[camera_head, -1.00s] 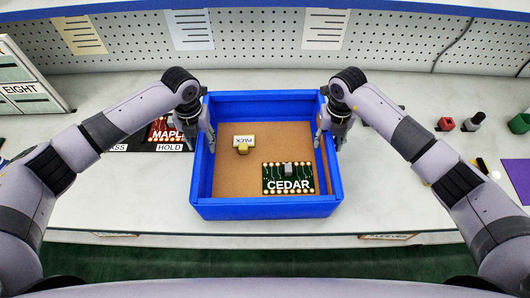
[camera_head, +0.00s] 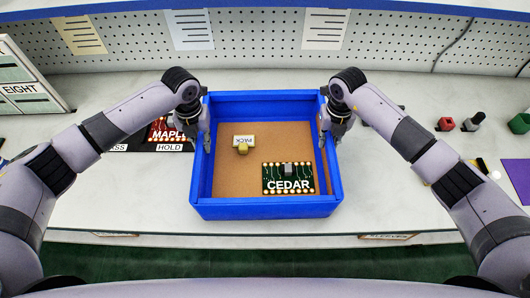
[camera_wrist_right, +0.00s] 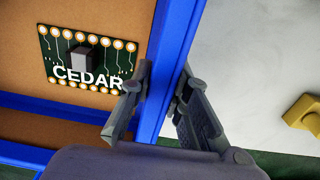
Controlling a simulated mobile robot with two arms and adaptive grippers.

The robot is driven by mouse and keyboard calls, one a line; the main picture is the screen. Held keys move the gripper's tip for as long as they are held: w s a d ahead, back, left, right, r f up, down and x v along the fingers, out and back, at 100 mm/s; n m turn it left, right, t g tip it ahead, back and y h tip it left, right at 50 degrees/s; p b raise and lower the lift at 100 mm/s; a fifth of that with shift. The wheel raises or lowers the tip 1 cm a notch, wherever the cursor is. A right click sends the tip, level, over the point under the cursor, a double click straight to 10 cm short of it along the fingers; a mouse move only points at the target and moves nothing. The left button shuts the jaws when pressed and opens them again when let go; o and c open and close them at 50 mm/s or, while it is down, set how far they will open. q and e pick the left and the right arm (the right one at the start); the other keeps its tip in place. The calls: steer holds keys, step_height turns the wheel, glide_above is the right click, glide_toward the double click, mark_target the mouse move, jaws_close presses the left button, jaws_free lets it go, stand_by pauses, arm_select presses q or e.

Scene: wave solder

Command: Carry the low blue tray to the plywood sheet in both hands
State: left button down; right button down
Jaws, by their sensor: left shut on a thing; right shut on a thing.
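The low blue tray (camera_head: 265,208) stands on the pale bench in front of me, with a brown floor inside. It holds a green board marked CEDAR (camera_head: 288,179) at its front right and a small cream block marked PACK (camera_head: 243,143) further back left. My left gripper (camera_head: 201,142) is shut on the tray's left wall. My right gripper (camera_head: 330,138) is shut on the right wall. In the right wrist view, its fingers (camera_wrist_right: 155,105) sit on either side of the blue wall (camera_wrist_right: 168,60). I cannot make out a separate plywood sheet.
A dark mat marked HOLD (camera_head: 174,147) with a red MAPLE board (camera_head: 166,129) lies left of the tray. Small red (camera_head: 445,124) and grey (camera_head: 473,122) parts stand at the right. A perforated back panel (camera_head: 265,38) closes the rear.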

arm_select(q)
steer(key=shift+w+r, duration=0.15)
steer(key=shift+r, duration=0.1)
arm_select(e)
steer(key=shift+w+d+r, duration=0.1)
steer(key=shift+r, duration=0.15)
stand_by(0.4)
